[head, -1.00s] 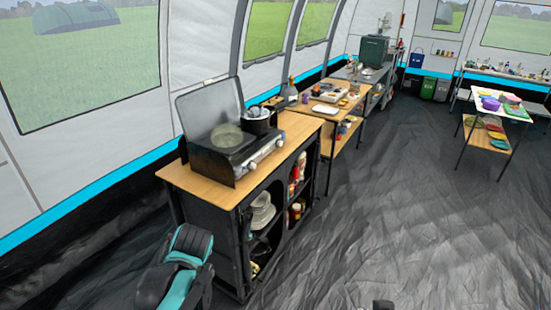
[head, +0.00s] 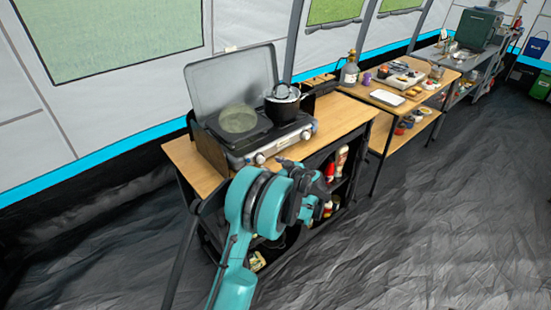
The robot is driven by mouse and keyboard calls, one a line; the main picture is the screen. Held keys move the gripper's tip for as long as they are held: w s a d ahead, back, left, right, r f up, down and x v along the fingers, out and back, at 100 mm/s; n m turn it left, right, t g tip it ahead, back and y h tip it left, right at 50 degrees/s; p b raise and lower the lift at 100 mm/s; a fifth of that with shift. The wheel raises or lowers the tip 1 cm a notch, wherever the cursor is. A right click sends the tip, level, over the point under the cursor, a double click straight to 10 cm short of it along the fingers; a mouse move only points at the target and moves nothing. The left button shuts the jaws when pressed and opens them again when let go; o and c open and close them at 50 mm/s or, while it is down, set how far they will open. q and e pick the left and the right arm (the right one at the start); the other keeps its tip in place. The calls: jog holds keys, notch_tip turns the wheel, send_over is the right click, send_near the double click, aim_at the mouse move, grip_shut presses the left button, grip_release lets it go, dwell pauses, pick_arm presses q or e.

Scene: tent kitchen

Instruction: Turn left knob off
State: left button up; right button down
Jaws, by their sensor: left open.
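The camping stove (head: 248,140) stands on a wooden-topped cabinet, with its grey lid (head: 238,75) raised. Its left knob (head: 260,158) is pale and round on the front panel, and the right knob (head: 305,135) sits further along. The left knob's exact setting is too small to read. My left gripper (head: 316,191) is open in front of the cabinet, below and to the right of the left knob and apart from it. My teal wrist partly hides the gripper and the cabinet front. My right gripper is not in view.
A dark pot (head: 282,105) stands on the right burner and a round pan (head: 238,119) on the left. The cabinet top (head: 190,165) has bare wood at left. A second table (head: 407,105) with items stands beyond. The floor (head: 430,240) at right is clear.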

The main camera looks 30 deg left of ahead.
aim_at(262, 160)
pick_arm(q)
jog(key=b+x, duration=0.1)
jog(key=x, duration=0.5)
jog(key=shift+a+f+b, duration=0.15)
jog(key=shift+a+b, duration=0.1)
jog(key=shift+b, duration=0.15)
jog(key=shift+w+a, duration=0.1)
jog(key=shift+a, duration=0.35)
grip_shut()
